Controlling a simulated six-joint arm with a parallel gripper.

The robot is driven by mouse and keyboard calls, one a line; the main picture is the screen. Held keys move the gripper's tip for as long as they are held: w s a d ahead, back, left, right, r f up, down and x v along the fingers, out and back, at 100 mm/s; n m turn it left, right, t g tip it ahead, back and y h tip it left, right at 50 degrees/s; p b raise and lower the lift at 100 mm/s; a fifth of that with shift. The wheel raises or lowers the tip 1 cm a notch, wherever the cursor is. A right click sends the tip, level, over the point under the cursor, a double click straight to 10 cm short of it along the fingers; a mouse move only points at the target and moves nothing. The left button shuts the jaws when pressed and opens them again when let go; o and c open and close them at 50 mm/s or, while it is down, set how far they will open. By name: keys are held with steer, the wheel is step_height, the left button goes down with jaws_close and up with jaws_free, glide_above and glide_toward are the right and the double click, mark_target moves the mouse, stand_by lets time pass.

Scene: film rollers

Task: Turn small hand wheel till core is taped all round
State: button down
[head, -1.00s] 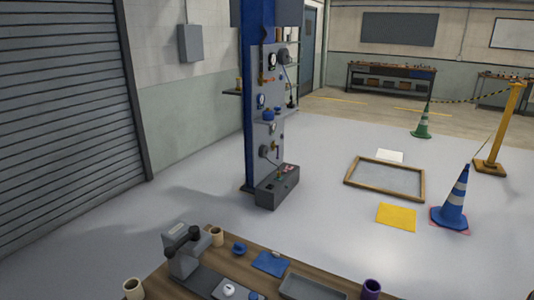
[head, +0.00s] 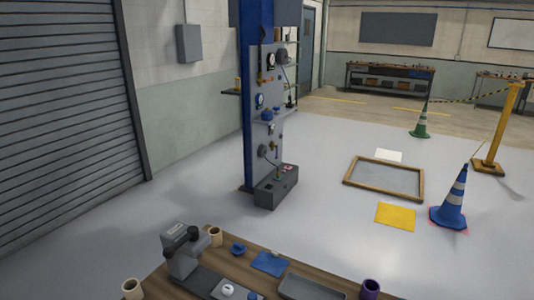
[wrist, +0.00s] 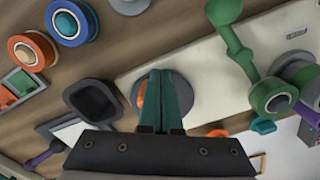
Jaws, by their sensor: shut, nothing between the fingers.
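My gripper (wrist: 165,80) shows in the wrist view with its two dark green fingers together and nothing between them. The fingers hang over a round grey disc with an orange part (wrist: 140,88), at the left end of a cream plate (wrist: 205,65). The fingers cover part of this disc; I cannot tell if they touch it, or if it is the small hand wheel. A green ringed roller (wrist: 276,101) sits to the right, below a green rod with a round knob (wrist: 235,45). No core or tape can be told for sure. My gripper is not in the head view.
In the wrist view, a blue-ringed spool (wrist: 70,22), an orange-ringed spool (wrist: 34,50) and a dark bowl (wrist: 93,100) lie left on the wood. In the head view, a bench (head: 205,245) holds a grey device (head: 182,255), cups and a tray (head: 310,288).

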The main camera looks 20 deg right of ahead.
steer(key=shift+d+r, duration=0.15)
steer(key=shift+d, duration=0.1)
steer(key=shift+s+d+r, duration=0.15)
steer(key=shift+s+d, duration=0.05)
steer(key=shift+d, duration=0.1)
steer(key=shift+s, duration=0.1)
steer(key=shift+s+d, duration=0.25)
steer(key=shift+s, duration=0.15)
